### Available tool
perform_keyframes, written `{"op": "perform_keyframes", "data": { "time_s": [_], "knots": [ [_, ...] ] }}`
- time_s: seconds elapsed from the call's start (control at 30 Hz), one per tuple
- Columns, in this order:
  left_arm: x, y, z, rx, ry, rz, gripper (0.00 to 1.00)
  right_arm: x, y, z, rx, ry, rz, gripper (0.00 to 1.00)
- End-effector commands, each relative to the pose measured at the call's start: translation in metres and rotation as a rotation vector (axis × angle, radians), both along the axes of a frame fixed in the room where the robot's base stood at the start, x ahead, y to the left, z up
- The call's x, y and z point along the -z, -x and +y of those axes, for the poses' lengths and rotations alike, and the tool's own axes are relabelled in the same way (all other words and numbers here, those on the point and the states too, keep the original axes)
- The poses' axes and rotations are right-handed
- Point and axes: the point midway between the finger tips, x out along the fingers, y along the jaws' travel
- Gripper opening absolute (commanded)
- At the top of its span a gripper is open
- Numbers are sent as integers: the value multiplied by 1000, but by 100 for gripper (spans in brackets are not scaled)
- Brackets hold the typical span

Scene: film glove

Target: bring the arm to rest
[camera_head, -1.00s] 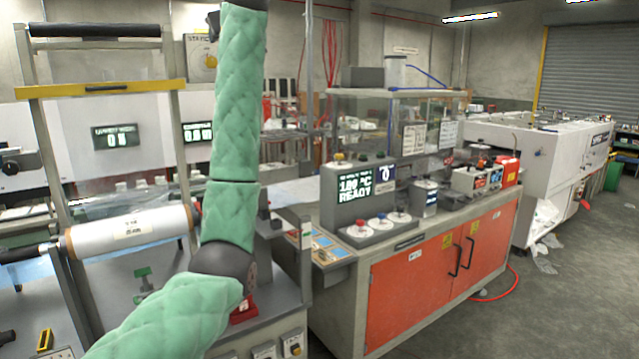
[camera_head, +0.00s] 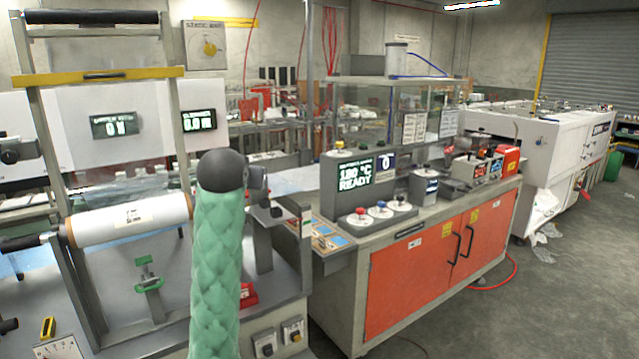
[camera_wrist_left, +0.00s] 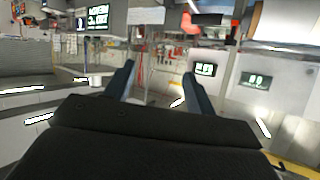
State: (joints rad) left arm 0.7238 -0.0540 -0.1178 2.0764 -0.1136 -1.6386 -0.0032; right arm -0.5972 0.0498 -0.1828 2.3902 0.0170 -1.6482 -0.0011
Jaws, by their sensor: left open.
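My left arm, in a green quilted sleeve, rises from the bottom edge of the head view to a dark rounded joint in front of the machines. Its gripper is not visible there. In the left wrist view my left gripper (camera_wrist_left: 158,85) shows two dark blue fingers spread apart with nothing between them. The room behind the fingers appears upside down. My right gripper is in neither view.
A film roll (camera_head: 132,218) on a frame stands left of the arm. A heater box (camera_head: 352,190) reading 180 °C READY sits on an orange-doored cabinet (camera_head: 410,280) to the right. Grey floor (camera_head: 560,300) at the right is mostly clear.

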Motion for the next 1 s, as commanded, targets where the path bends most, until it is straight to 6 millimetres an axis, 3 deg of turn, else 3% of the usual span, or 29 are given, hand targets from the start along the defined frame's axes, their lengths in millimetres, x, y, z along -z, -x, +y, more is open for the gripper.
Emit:
{"op": "perform_keyframes", "data": {
  "time_s": [0.03, 0.3, 0.67, 1.0],
  "knots": [
    [21, 9, -1, 13, 2, 19, 55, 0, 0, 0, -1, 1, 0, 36],
    [116, 58, -10, 74, 15, 111, 55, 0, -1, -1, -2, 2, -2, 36],
    [233, 134, -16, 126, 27, 254, 55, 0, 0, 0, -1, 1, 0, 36],
    [337, 216, -16, 144, 28, 418, 55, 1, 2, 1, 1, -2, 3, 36]
  ]
}}
